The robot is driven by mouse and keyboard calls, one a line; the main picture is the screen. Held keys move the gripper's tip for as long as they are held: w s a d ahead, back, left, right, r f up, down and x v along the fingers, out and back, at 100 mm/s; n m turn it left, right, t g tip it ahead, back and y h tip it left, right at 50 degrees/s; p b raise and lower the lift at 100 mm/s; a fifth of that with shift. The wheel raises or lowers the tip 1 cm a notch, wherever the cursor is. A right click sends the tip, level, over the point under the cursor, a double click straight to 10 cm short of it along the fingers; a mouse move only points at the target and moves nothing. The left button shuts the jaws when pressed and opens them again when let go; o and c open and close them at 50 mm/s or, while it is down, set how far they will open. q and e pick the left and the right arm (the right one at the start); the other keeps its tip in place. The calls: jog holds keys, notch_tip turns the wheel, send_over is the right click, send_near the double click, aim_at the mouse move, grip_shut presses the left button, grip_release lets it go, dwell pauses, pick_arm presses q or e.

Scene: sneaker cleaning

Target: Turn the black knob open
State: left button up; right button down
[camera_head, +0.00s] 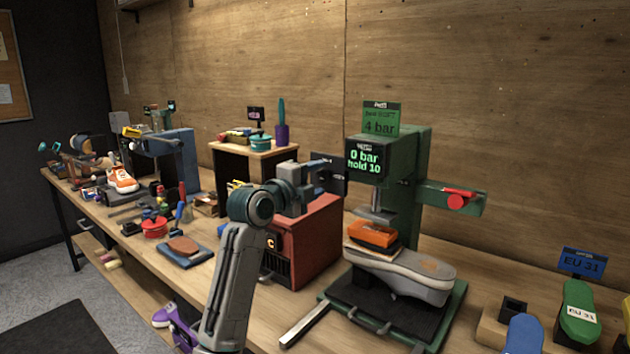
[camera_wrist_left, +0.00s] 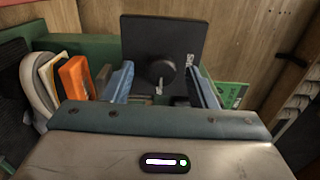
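The black knob (camera_wrist_left: 162,71) sticks out from a black square plate (camera_wrist_left: 140,35) in the left wrist view, with small white markings around it. In the head view the plate (camera_head: 333,176) shows at the left of the green press (camera_head: 410,165); the knob cannot be made out there. My left gripper (camera_wrist_left: 162,88) is open, with its blue fingers to the left and right of the knob and a gap on each side. It also shows in the head view (camera_head: 317,178), in front of the plate. My right gripper is not in view.
The press screen (camera_head: 365,159) reads "0 bar hold 10". Under the press ram an orange block (camera_head: 371,234) rests on a grey shoe (camera_head: 415,275). A red box (camera_head: 315,240) stands below my left arm. Tools and shoes crowd the bench at left.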

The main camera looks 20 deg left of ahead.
pick_arm(q)
jog(key=shift+s+a, duration=0.15)
jog(key=shift+s, duration=0.15)
jog(key=b+v, duration=0.2)
jog(key=v, duration=0.8)
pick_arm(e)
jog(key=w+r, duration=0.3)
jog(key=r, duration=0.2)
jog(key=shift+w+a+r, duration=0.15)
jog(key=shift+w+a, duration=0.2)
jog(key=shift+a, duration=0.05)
pick_arm(q)
jog(key=shift+s, duration=0.1)
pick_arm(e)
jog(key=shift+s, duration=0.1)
